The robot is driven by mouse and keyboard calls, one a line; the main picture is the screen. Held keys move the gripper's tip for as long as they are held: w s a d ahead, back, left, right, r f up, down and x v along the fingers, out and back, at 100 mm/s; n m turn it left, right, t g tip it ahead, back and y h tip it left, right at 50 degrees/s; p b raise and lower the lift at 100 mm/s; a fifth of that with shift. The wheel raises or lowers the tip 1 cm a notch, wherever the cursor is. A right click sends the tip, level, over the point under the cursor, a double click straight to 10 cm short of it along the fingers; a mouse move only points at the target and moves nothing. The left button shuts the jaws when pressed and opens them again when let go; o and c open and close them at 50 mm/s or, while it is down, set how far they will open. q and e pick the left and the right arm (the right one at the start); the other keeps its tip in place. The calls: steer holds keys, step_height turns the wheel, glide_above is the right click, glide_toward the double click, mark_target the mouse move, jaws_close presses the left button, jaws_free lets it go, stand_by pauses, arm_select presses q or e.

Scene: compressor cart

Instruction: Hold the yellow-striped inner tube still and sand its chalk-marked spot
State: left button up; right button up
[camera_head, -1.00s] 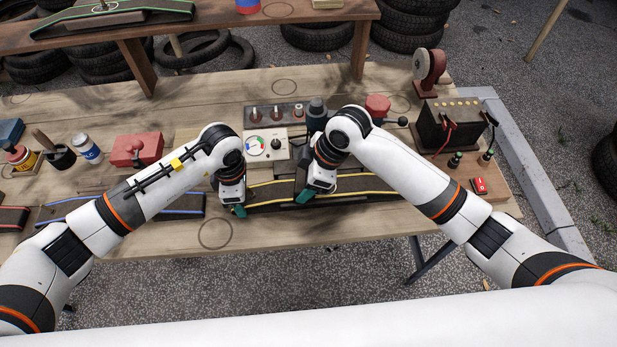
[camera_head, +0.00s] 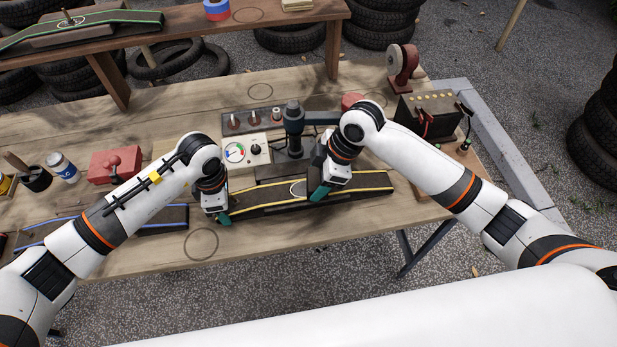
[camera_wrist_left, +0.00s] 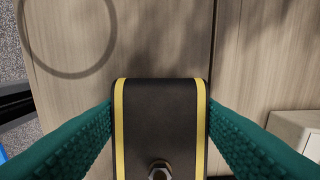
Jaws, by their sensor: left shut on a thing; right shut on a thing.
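The yellow-striped inner tube (camera_head: 262,201) lies dark and flat along the front of the bench. A pale chalk ring (camera_head: 298,188) shows near its middle. My left gripper (camera_head: 222,222) is shut across the tube's left end. In the left wrist view the teal fingers of the left gripper (camera_wrist_left: 160,125) flank the tube (camera_wrist_left: 160,105), and a metal valve nut (camera_wrist_left: 159,171) shows on it. My right gripper (camera_head: 319,193) is low over the tube, just right of the ring. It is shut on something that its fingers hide.
A clamp-like post (camera_head: 294,125) stands behind the tube, next to a gauge box (camera_head: 256,152). A battery (camera_head: 425,112) and a grinder-like wheel (camera_head: 403,62) stand at the right. A blue-striped tube (camera_head: 170,217) lies at left. The front edge by the drawn circle (camera_head: 200,244) is clear.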

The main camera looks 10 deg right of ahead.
steer(key=shift+d, duration=0.6)
steer(key=shift+r, duration=3.6)
arm_select(q)
steer(key=o, duration=1.3)
arm_select(e)
steer(key=shift+a, duration=0.1)
